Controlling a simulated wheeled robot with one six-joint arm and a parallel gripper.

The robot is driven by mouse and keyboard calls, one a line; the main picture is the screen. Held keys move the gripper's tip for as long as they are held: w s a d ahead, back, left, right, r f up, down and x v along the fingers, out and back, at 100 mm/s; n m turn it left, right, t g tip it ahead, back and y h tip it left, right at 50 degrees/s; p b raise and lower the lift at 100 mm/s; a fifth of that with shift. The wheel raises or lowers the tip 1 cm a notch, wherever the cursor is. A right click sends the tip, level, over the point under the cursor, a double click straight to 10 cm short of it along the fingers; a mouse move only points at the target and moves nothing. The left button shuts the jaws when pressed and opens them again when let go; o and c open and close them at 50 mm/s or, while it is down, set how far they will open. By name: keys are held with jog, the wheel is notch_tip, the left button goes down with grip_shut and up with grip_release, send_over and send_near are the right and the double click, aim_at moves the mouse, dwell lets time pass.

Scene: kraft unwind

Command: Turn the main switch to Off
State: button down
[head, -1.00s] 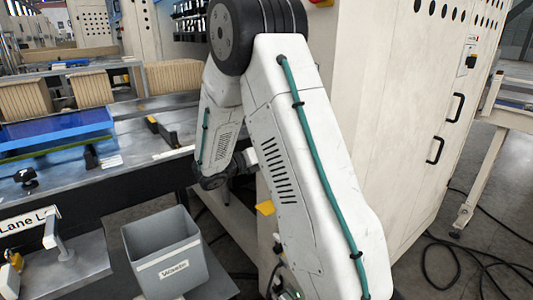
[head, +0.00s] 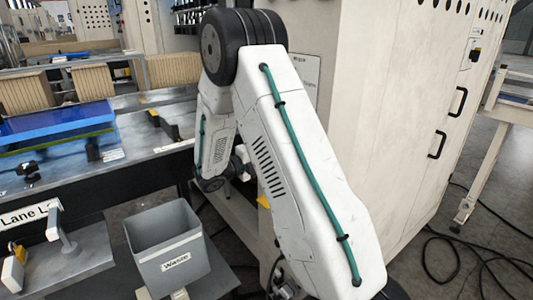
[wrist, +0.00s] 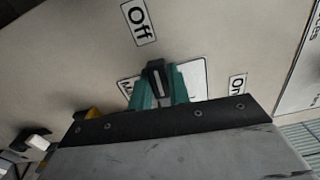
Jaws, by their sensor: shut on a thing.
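In the wrist view, the main switch's black handle (wrist: 157,82) with a pale stripe sits between the teal fingers of my gripper (wrist: 160,90), which is shut on it. The stripe end of the handle points up in the picture, roughly toward the Off label (wrist: 139,21). The On label (wrist: 237,85) is to the right. A white plate (wrist: 194,80) behind the fingers is mostly covered. The base of the switch is hidden by my gripper. In the head view, my arm hides the switch and the gripper.
The tall cream cabinet (head: 400,110) stands right of my arm. Black cables (head: 455,255) lie on the floor at right.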

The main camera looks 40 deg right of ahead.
jog(key=shift+f+n, duration=0.3)
jog(key=shift+n, duration=0.1)
dwell(0.3)
jog(key=c, duration=1.3)
grip_release()
jog(key=shift+f, duration=0.1)
jog(key=a, duration=0.5)
jog(key=w+a, duration=0.1)
jog(key=a, duration=0.1)
jog(key=shift+a, duration=0.4)
